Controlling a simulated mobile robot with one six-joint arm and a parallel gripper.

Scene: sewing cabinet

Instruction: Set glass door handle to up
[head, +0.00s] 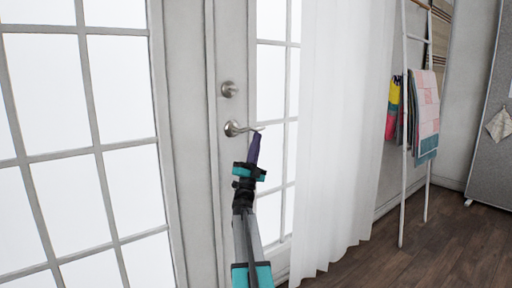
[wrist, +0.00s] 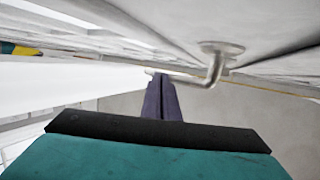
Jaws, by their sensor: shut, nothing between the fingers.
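The glass door handle (head: 238,129) is a silver lever on the white door stile, below a round lock (head: 229,89). In the head view its lever points right and lies about level. My gripper (head: 254,148) is shut, its dark purple fingers reaching up to just below the lever's free end. In the wrist view the handle (wrist: 216,66) bends from its round plate toward the tips of my shut gripper (wrist: 156,80). The lever's end meets or passes just behind the fingertips; I cannot tell whether they touch. Nothing is between the fingers.
A white curtain (head: 335,150) hangs close to the right of the handle. Another glass-paned door (head: 174,150) stands to the left. A white ladder rack (head: 404,150) with cloths is farther right. The wooden floor (head: 440,245) at lower right is clear.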

